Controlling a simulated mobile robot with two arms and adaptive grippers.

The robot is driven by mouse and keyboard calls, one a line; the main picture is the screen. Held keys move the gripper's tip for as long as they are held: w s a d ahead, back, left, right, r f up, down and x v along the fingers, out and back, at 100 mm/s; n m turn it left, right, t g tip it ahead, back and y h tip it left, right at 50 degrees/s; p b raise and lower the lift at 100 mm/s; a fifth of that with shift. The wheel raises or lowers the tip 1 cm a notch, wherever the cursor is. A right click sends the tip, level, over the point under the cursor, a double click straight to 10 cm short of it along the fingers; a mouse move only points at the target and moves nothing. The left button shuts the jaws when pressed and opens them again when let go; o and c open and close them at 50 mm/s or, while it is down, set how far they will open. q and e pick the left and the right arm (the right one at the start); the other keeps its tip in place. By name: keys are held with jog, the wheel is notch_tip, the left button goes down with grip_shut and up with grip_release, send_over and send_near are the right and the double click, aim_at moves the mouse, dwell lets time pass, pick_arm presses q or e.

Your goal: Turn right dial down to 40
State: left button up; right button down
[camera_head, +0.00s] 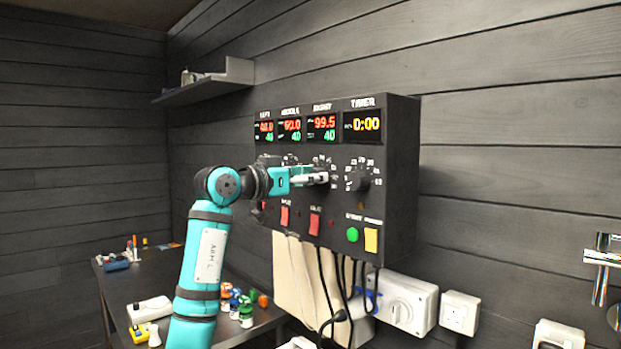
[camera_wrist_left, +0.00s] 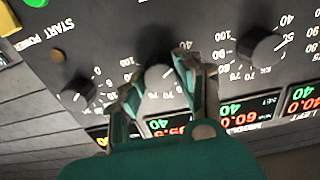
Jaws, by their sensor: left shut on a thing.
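The black control box (camera_head: 402,140) hangs on the wooden wall. Its right display (camera_head: 322,127) reads 99.5 in red above 40 in green. My left gripper (camera_head: 318,179) is at the right dial, under that display, and largely covers it. In the left wrist view, which is upside down, my left gripper (camera_wrist_left: 157,88) has one finger on each side of the right dial (camera_wrist_left: 160,77) and is shut on it. The dial's pointer is hard to make out. My right gripper is in neither view.
The timer dial (camera_head: 358,181) sits just right of my gripper; the middle dial (camera_wrist_left: 262,46) shows in the wrist view. Red switches (camera_head: 314,223), a green button (camera_head: 352,235) and a yellow one (camera_head: 371,240) lie below. A cluttered table (camera_head: 118,286) stands lower left.

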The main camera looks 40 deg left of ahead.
pick_arm(q)
jog(key=shift+f, duration=0.1)
jog(key=o, duration=1.1)
jog(key=shift+o, duration=0.2)
jog(key=s+a, duration=0.1)
jog(key=s, duration=1.1)
